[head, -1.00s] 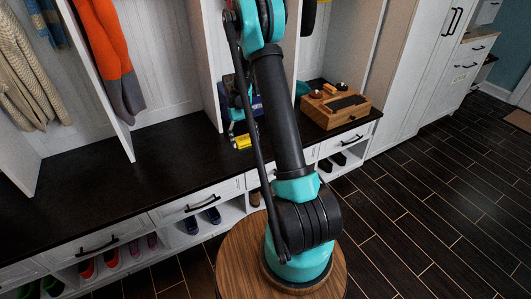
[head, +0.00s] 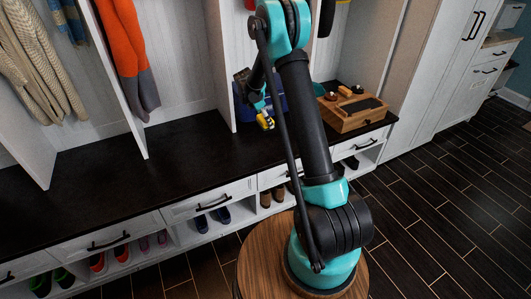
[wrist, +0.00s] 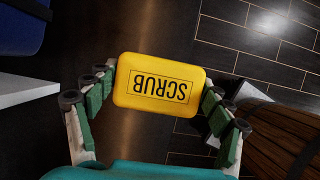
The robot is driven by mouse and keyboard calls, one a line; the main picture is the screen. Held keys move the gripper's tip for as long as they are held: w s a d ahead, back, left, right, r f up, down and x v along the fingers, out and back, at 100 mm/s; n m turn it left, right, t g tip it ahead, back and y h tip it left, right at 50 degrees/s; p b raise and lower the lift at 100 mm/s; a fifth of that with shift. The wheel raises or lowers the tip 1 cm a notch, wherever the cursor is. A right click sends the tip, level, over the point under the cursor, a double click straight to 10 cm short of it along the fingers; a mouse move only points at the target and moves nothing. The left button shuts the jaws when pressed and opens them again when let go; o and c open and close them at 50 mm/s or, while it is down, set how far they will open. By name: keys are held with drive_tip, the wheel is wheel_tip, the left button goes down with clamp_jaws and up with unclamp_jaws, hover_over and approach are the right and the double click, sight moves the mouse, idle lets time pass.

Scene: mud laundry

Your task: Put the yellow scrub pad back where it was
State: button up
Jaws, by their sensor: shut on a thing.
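The yellow scrub pad (wrist: 160,85), with the word SCRUB upside down on its face, is held between the fingers of my gripper (wrist: 158,95) in the wrist view. The fingers, with green pads, close on its left and right sides. In the head view the scrub pad (head: 265,121) is small and partly covered by my gripper (head: 262,112), in front of the right part of the dark bench top. I cannot tell its exact height above the bench.
A dark bench top (head: 110,165) runs below open cubbies. A wooden box (head: 352,112) with small items stands on it at right. A blue container (head: 278,103) is behind my gripper. Shoes sit in the shelves below. The bench's left stretch is clear.

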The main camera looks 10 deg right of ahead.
sight(268, 152)
wheel_tip(268, 152, down, 19)
drive_tip(key=shift+r, duration=0.1)
idle(0.4)
drive_tip(key=o, duration=1.4)
drive_tip(key=shift+o, duration=0.2)
